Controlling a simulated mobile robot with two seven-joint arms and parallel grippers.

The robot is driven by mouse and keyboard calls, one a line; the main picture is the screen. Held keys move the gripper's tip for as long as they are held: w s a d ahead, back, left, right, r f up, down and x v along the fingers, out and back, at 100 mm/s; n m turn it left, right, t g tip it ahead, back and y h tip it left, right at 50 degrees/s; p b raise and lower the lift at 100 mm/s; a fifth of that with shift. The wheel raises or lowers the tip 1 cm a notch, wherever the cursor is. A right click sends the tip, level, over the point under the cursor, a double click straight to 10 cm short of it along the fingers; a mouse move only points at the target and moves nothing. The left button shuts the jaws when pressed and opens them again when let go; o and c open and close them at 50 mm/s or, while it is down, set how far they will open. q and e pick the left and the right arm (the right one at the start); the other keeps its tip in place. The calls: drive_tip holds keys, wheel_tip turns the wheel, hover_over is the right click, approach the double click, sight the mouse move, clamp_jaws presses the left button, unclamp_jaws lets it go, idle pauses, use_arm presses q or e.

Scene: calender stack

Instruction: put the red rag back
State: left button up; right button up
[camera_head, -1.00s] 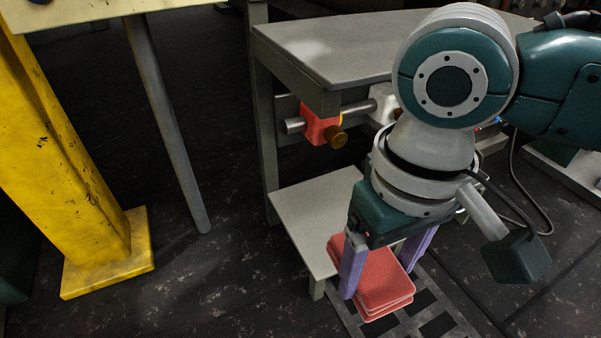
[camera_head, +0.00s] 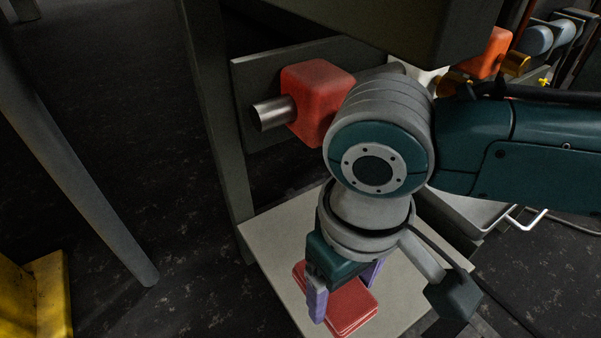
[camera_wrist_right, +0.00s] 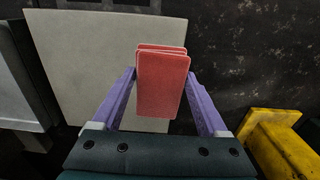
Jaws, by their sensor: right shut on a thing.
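The red rag (camera_head: 345,306) is a folded, flat stack. My right gripper (camera_head: 345,287) is shut on it, with a purple finger on each side. In the right wrist view the rag (camera_wrist_right: 163,85) sits between the two purple fingers (camera_wrist_right: 162,100), in front of a pale shelf (camera_wrist_right: 95,60). In the head view the rag shows over the low pale shelf (camera_head: 275,240). Whether it touches the shelf I cannot tell. My left gripper is not in view.
A red block on a metal shaft (camera_head: 318,100) is mounted above the shelf, close to my right arm. A grey table leg (camera_head: 75,180) and a yellow post base (camera_head: 45,295) stand at the left. Dark floor lies open between them and the shelf.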

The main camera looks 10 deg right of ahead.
sight(341, 309)
drive_tip(key=f+b, duration=0.1)
drive_tip(key=f, duration=0.1)
drive_tip(key=f+b, duration=0.2)
drive_tip(key=shift+s+f, duration=0.2)
drive_tip(key=shift+f, duration=0.2)
drive_tip(key=f+b, duration=0.3)
drive_tip(key=shift+w+f+b, duration=0.2)
drive_tip(key=shift+f+b, duration=0.05)
drive_tip(key=shift+b, duration=0.05)
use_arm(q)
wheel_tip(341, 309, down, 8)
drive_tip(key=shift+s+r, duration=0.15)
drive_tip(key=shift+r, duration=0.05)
use_arm(e)
drive_tip(key=shift+r, duration=0.2)
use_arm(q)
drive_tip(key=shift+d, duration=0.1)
use_arm(e)
drive_tip(key=shift+f, duration=0.1)
drive_tip(key=o, duration=1.2)
